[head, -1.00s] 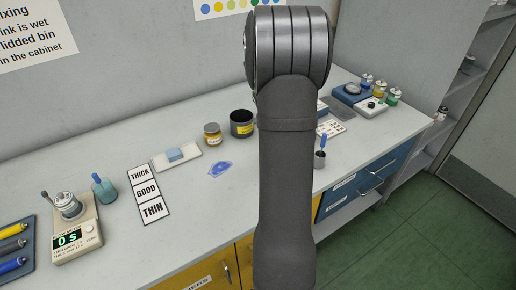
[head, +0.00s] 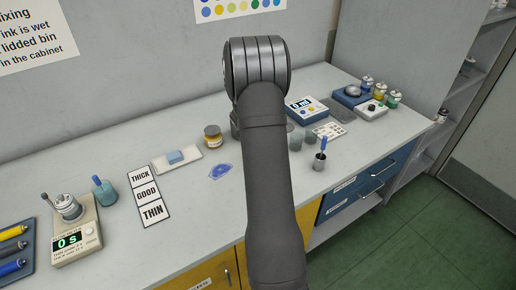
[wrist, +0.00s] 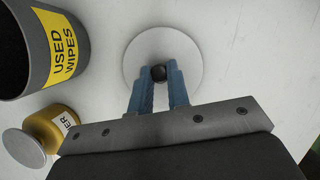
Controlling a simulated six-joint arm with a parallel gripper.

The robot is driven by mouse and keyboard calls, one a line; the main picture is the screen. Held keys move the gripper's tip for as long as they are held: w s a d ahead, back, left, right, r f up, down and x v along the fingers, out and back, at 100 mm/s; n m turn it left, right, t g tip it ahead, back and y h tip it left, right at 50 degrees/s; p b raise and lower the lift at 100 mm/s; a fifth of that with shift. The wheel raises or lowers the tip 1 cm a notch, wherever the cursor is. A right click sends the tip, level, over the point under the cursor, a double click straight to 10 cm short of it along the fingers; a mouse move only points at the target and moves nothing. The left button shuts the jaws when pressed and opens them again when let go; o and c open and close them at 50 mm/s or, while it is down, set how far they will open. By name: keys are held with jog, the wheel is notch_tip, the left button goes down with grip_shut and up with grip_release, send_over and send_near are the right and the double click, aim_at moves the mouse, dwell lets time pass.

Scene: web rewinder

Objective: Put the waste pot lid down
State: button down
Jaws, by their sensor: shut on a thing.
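The waste pot lid (wrist: 188,78) is a round, pale grey disc with a small black knob in the wrist view. My gripper (wrist: 159,74) has its two blue fingers shut on the knob. The disc lies flat to the worktop; I cannot tell whether it touches it or hovers just above. The dark grey waste pot (wrist: 28,75), with a yellow "USED WIPES" label, stands open at the upper left, apart from the lid. In the head view my arm hides the gripper and the lid.
An amber jar (wrist: 58,118) with a metal lid stands below the pot in the wrist view; it also shows in the head view (head: 212,137). Small grey cups (head: 296,140) and a pot with a blue-handled brush (head: 320,160) stand right of my arm.

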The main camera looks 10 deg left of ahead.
jog(key=shift+f, duration=0.15)
jog(key=c, duration=1.4)
grip_release()
jog(key=shift+o, duration=0.2)
jog(key=v, duration=1.2)
